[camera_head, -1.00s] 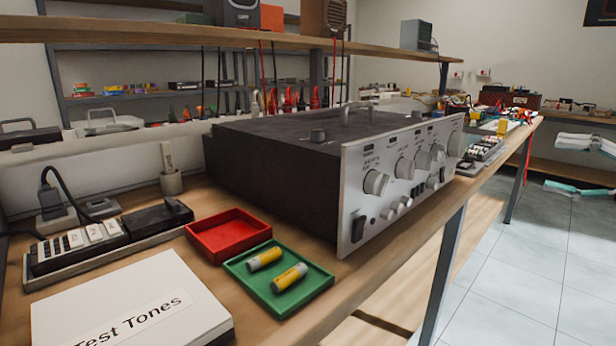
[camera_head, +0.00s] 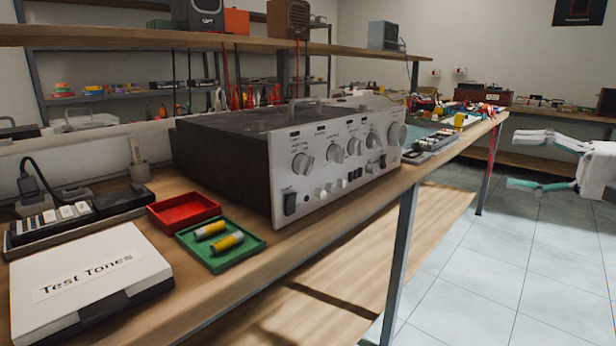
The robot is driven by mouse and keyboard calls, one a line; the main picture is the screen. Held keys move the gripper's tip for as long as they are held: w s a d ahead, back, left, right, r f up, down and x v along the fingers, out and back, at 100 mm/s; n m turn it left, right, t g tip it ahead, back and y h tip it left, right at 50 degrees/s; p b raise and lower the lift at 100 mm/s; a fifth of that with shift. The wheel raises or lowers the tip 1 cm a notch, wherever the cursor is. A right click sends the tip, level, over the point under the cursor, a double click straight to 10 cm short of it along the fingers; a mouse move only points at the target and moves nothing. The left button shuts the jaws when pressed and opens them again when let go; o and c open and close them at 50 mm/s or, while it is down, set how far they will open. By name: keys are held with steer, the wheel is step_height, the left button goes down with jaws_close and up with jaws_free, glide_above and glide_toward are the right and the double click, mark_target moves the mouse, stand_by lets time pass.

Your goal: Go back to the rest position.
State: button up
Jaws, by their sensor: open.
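My gripper (camera_head: 540,163) shows at the right edge of the head view, over the tiled floor and clear of the bench. Its two fingers are spread apart, with nothing between them. The fingers point left, and the white wrist behind them is cut off by the picture's edge.
A wooden bench (camera_head: 250,282) runs along the left. On it stand a silver and black amplifier (camera_head: 335,163), an empty red tray (camera_head: 183,211), a green tray (camera_head: 222,264) with two yellow-and-grey batteries (camera_head: 226,243), and a white "Test Tones" box (camera_head: 90,283). The floor (camera_head: 480,270) at right is clear.

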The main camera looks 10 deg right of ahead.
steer(key=s+a+f+n+g+h, duration=0.1)
steer(key=s+a+f+g, duration=0.15)
steer(key=a, duration=0.65)
steer(key=s+a+f+n+g, duration=0.1)
steer(key=s+a+g, duration=0.25)
steer(key=a, duration=0.45)
steer(key=s+a+f+n+g+h, duration=0.1)
steer(key=s+a+g, duration=0.25)
steer(key=a, duration=0.55)
steer(key=s+a+f+n+g+h, duration=0.25)
steer(key=s+a+f+g, duration=0.2)
steer(key=s, duration=0.55)
steer(key=s+d+f+n+t+h, duration=0.2)
steer(key=s+d+f+h, duration=0.1)
steer(key=s+f+h, duration=0.5)
step_height(320, 180, up, 41)
steer(key=s+t+y+p, duration=0.1)
steer(key=t+p, duration=0.2)
steer(key=p, duration=3.4)
steer(key=shift+s+d+f+t, duration=0.2)
steer(key=shift+s+d+t, duration=0.05)
steer(key=shift+t, duration=0.05)
